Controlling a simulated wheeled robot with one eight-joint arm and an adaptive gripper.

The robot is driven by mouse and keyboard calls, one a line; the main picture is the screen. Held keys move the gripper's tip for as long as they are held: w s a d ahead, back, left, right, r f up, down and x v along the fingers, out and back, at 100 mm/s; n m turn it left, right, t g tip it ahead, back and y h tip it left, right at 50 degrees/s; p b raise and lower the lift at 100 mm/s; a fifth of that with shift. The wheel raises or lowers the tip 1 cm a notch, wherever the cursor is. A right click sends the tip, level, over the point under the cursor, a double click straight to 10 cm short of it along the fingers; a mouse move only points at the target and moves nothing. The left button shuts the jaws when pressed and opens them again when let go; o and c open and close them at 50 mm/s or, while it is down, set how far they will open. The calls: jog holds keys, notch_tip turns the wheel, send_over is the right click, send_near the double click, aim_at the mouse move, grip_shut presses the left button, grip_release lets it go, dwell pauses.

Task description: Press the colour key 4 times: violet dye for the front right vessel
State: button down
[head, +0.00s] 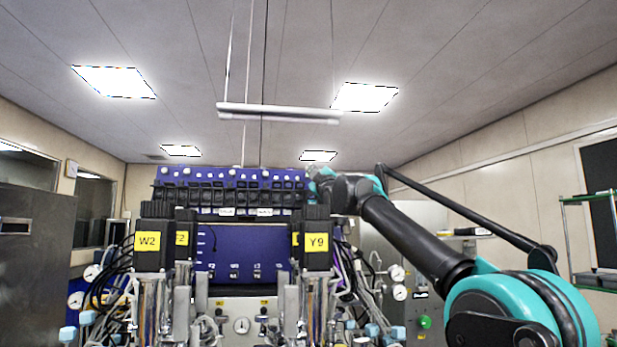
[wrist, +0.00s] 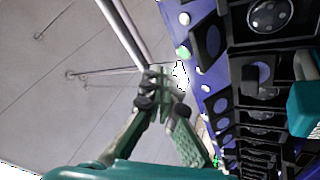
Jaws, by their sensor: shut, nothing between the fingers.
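The twin bioreactor has a long blue-violet control panel (head: 230,178) along its top, with white round buttons over a row of black modules. In the wrist view the panel (wrist: 205,88) runs down the right side, and one button (wrist: 183,52) looks green. I cannot tell which button is the colour key. The front right vessel's black head (head: 317,217) bears a yellow Y9 label; its glass is hidden. My gripper (wrist: 165,80) is shut and empty, its fingertips close beside the panel's button edge in that view; contact cannot be told. In the head view it is mostly hidden behind my arm.
A black head with a W2 label (head: 148,241) stands front left, with another partly hidden beside it. Tubes, cables and gauges (head: 398,292) crowd both sides. A metal cabinet (head: 32,250) stands left and a shelf rack (head: 590,240) right.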

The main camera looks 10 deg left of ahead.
jog(key=s+d+r, duration=0.1)
jog(key=s, duration=0.4)
jog(key=shift+s+d+r, duration=0.25)
jog(key=shift+s+r, duration=0.05)
dwell(0.6)
